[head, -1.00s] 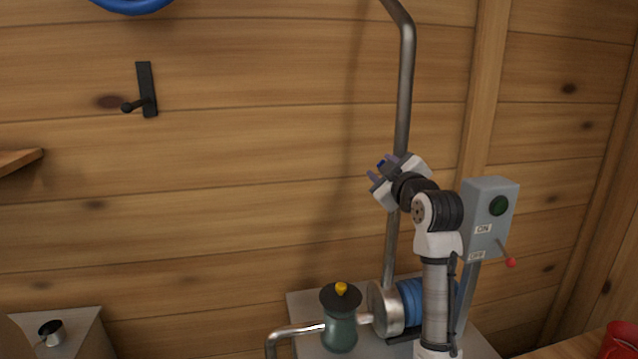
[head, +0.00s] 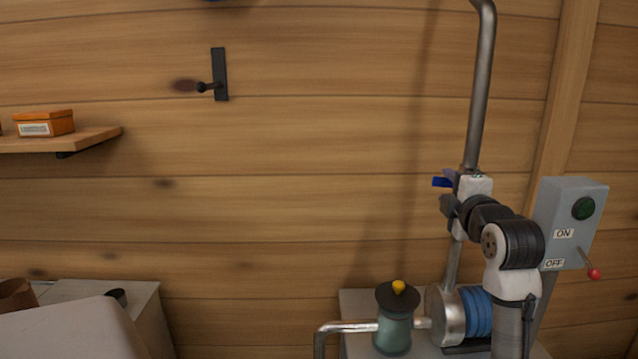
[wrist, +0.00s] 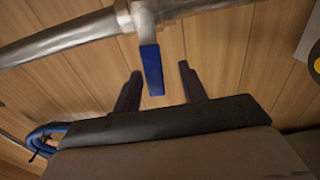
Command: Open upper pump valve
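The upper pump valve's blue lever (head: 441,182) sticks out to the left of the vertical metal pipe (head: 482,90). In the wrist view the lever (wrist: 151,70) hangs from the valve stem on the pipe (wrist: 60,38), its free end between my two fingers. My gripper (wrist: 160,69) is open, with a finger on either side of the lever and visible gaps on both sides. In the head view my gripper (head: 449,188) is at the lever's height, in front of the pipe, and hides part of the valve.
Below are the pump with a blue motor (head: 477,311), a green canister with a yellow knob (head: 394,325) and a bent pipe (head: 345,327). A grey ON/OFF switch box (head: 570,225) with a red-tipped lever stands right of my arm. A shelf (head: 75,140) holds an orange box (head: 44,123).

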